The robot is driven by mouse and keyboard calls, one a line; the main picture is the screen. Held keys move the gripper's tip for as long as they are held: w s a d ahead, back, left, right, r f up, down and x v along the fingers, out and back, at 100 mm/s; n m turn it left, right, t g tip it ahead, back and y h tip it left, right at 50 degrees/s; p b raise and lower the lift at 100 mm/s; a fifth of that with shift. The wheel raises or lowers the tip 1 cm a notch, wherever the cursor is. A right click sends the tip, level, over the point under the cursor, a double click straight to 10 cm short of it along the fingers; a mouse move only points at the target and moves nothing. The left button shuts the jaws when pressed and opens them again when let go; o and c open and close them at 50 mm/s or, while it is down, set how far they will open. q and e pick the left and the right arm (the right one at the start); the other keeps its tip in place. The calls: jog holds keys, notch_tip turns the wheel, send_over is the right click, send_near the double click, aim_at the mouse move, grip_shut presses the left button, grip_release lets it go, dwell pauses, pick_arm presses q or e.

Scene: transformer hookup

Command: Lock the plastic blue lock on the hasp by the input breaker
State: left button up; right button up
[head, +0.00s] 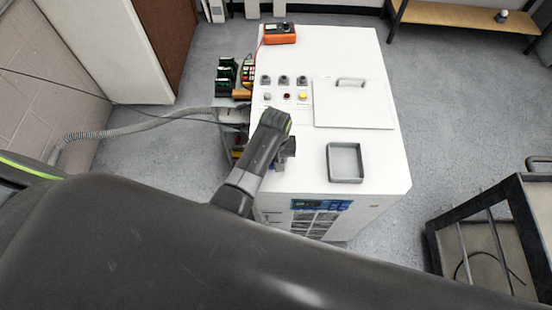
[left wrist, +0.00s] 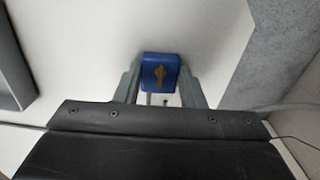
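In the head view my left gripper (head: 285,155) is above the near left part of the white cabinet top, left of the grey tray; the lock cannot be made out there. I cannot make out the hasp or the input breaker in either view. My right gripper is not in view.
On the white cabinet (head: 335,120) are a grey tray (head: 345,177), switches and buttons (head: 287,95), a handled lid (head: 352,104) and an orange meter (head: 279,34). Green terminal parts (head: 226,75) and a grey conduit (head: 130,128) are at its left. A cart (head: 490,235) stands right.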

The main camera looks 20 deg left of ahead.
pick_arm(q)
jog(key=c, duration=0.4)
notch_tip(320, 180, up, 2)
jog(key=shift+r+p, duration=0.25)
jog(key=shift+p, duration=0.9)
jog(key=shift+r, duration=1.75)
jog(key=shift+s, duration=0.1)
